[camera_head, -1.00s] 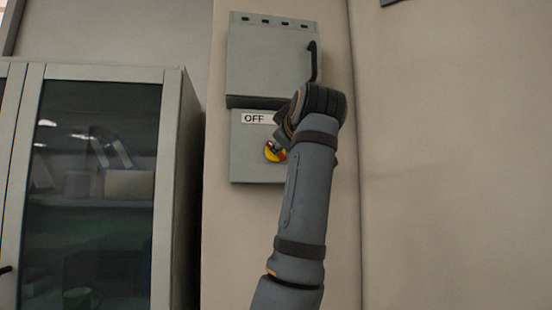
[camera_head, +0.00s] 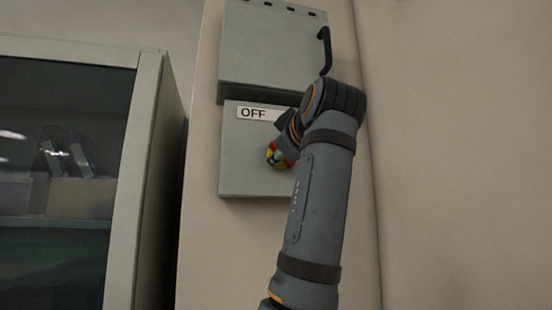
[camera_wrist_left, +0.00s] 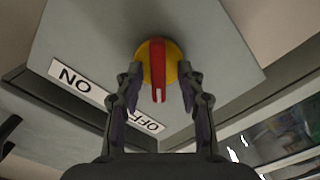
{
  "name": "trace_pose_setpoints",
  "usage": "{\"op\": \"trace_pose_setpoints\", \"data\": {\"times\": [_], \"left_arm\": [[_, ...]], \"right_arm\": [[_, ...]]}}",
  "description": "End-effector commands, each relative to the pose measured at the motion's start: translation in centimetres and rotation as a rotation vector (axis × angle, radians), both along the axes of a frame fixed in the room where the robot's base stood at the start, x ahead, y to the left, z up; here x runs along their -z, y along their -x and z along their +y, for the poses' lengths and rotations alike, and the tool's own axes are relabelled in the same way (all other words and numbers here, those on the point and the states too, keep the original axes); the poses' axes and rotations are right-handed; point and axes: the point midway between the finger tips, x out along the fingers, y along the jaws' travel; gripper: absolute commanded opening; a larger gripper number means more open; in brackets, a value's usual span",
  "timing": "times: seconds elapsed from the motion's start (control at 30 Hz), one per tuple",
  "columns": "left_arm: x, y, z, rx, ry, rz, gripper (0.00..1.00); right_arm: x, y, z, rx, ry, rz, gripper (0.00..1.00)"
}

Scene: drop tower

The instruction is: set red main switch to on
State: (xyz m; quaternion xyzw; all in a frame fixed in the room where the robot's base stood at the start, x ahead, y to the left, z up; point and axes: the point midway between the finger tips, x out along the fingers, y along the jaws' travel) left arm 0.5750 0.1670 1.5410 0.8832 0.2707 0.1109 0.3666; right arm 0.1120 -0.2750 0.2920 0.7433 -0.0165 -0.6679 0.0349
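The red main switch is a red handle on a round yellow disc, on the lower grey box. In the left wrist view the red handle (camera_wrist_left: 158,68) points down the picture, its white-marked tip towards the OFF end of the label plate (camera_wrist_left: 74,80). My left gripper (camera_wrist_left: 161,72) is open, its two fingertips apart at either side of the yellow disc, with the handle between them. Whether they touch it I cannot tell. In the head view the switch (camera_head: 273,156) is partly hidden by my left gripper. The OFF label (camera_head: 254,113) shows there; ON is behind my arm. My right gripper is out of view.
A larger grey box (camera_head: 265,50) with a black lever handle (camera_head: 325,50) is mounted directly above the switch box (camera_head: 240,170). A glass-fronted cabinet (camera_head: 150,130) stands to the left. The wall to the right is bare.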

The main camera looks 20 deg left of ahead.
Motion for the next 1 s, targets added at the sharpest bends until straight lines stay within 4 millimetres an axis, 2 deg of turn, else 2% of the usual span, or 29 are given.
{"op": "trace_pose_setpoints", "data": {"times": [0.23, 0.53, 1.0], "left_arm": [[-0.03, 0.01, 0.01, -0.001, 0.0, 0.0, 0.38], [-0.01, 0.0, 0.02, -0.001, 0.0, 0.001, 0.0], [-0.02, -0.05, -0.01, -0.001, -0.053, 0.038, 0.0]], "right_arm": [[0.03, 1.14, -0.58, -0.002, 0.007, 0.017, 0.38], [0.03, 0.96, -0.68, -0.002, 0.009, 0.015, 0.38], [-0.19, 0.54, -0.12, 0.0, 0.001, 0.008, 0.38]]}}
